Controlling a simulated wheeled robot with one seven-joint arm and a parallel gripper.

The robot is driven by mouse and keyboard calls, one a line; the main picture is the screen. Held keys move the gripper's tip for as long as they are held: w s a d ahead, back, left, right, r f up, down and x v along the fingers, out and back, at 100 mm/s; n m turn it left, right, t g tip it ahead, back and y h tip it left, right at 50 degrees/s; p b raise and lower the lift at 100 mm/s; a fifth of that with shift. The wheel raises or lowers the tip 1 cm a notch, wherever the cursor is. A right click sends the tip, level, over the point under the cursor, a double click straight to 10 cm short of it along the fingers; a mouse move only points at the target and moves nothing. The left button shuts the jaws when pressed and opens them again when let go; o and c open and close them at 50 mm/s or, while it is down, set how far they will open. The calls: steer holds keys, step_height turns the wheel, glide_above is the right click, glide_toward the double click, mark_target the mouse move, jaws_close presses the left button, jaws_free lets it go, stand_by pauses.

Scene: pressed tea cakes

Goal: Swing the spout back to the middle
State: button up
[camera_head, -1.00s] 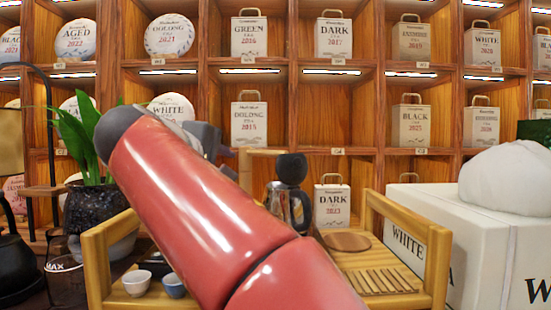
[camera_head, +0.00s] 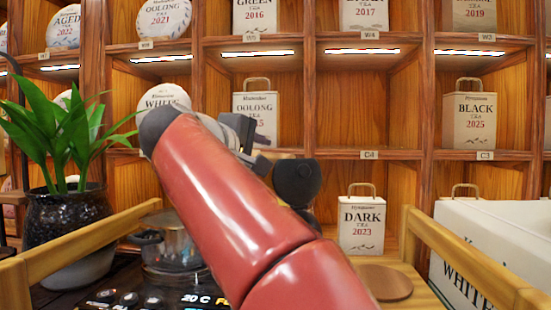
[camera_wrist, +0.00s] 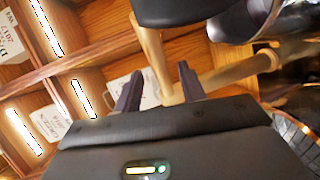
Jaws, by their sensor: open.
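My gripper (camera_wrist: 160,88) is open in the wrist view, its two dark fingers apart. A wooden bar (camera_wrist: 152,48) shows behind the gap between them; I cannot tell that it touches either finger. In the head view my red arm hides much of the middle. A black rounded part (camera_head: 297,182) shows right of my arm. I cannot clearly make out the spout; it may be hidden or be part of these dark shapes.
Wooden rails (camera_head: 90,248) and (camera_head: 470,262) flank the work area. A potted plant (camera_head: 75,225) stands at the left. A white box (camera_head: 490,240) is at the right. A DARK 2023 bag (camera_head: 361,224) stands behind a round wooden board (camera_head: 384,283). Shelves fill the back.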

steer(key=x, duration=0.5)
steer(key=shift+w+d, duration=0.1)
steer(key=shift+w, duration=0.05)
steer(key=shift+f, duration=0.1)
jaws_close()
